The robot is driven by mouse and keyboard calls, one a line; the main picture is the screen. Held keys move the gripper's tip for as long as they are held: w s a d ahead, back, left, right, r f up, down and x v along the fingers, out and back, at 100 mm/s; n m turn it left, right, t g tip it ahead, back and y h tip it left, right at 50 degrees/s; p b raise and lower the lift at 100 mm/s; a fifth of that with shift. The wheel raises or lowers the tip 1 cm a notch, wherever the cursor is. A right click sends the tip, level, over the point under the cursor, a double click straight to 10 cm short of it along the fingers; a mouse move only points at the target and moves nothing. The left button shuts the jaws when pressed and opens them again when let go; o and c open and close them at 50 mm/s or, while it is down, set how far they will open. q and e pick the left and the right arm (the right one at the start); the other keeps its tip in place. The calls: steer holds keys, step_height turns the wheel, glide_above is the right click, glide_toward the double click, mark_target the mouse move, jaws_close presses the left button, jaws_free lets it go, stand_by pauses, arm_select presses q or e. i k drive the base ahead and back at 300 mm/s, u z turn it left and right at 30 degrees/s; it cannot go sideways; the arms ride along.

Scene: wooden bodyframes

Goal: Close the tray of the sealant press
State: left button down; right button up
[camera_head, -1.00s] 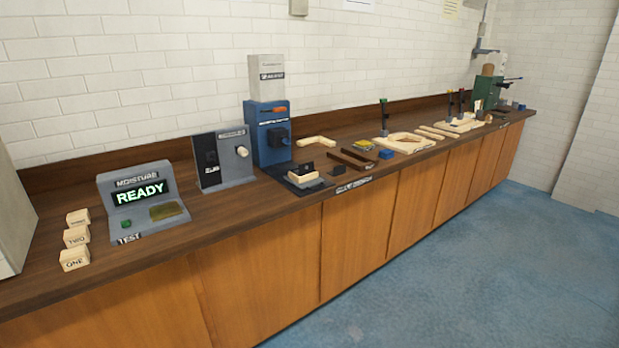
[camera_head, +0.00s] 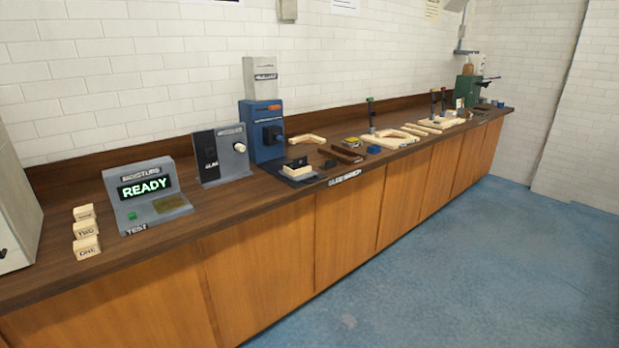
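I cannot read a label that names the sealant press. A blue machine (camera_head: 262,133) with a white box (camera_head: 261,77) on top stands against the wall at the left centre of the counter. A dark flat tray-like base (camera_head: 311,179) in front of it carries a pale wooden block (camera_head: 297,171). A green machine (camera_head: 467,88) stands at the far right end of the counter, too small to show whether it has an open tray. Neither of my grippers is in view.
The long wooden counter (camera_head: 240,213) runs along the wall. It carries a moisture meter (camera_head: 147,194) reading READY, a grey-black box (camera_head: 221,155), labelled blocks (camera_head: 86,246) and wooden frame parts (camera_head: 395,137). A pale cabinet edge (camera_head: 15,220) is at left. The blue floor (camera_head: 440,270) is clear.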

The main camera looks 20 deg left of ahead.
mark_target(300, 174)
steer(key=u, duration=0.4)
steer(key=i, duration=0.9)
steer(key=z, duration=0.45)
